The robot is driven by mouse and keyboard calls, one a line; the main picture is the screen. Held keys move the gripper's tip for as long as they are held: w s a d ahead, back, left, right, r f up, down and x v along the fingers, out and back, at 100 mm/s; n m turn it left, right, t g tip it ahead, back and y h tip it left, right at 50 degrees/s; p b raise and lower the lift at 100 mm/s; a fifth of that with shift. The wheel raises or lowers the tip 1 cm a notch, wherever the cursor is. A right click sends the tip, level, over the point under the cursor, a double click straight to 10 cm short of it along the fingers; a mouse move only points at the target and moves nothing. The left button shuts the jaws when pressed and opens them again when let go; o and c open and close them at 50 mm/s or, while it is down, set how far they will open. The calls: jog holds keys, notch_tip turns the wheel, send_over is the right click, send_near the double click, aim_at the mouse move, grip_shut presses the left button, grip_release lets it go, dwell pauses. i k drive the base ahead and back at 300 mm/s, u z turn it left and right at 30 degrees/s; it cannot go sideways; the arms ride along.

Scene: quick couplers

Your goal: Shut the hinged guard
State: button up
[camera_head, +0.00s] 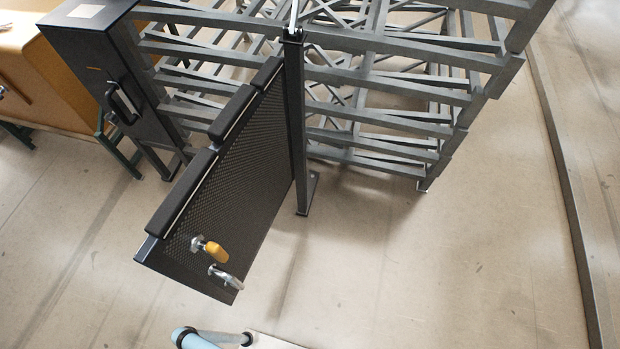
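The hinged guard (240,165) is a dark perforated panel with black padded sections along its upper edge. It hangs from a dark upright post (296,125) and stands swung out toward the front left, away from the grey rack. Near its free end are a yellow-orange handle (215,250) and a silver metal handle or coupler (227,279) below it. A dark cabinet (110,60) with a black pull handle stands at the back left, apart from the guard's free end. My gripper is not in view.
A grey metal rack (390,110) stands behind the post. An orange-brown cabinet (45,70) is at the far left. A light blue cylinder and pale plate (265,341) show at the bottom edge. The floor (440,260) at the right and front is clear.

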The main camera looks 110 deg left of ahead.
aim_at(235, 208)
jog(key=z, duration=0.65)
jog(key=i, duration=0.15)
jog(key=u, duration=2.4)
jog(key=i, duration=0.2)
jog(key=u, duration=3.15)
jog(key=i, duration=0.55)
jog(key=z, duration=0.85)
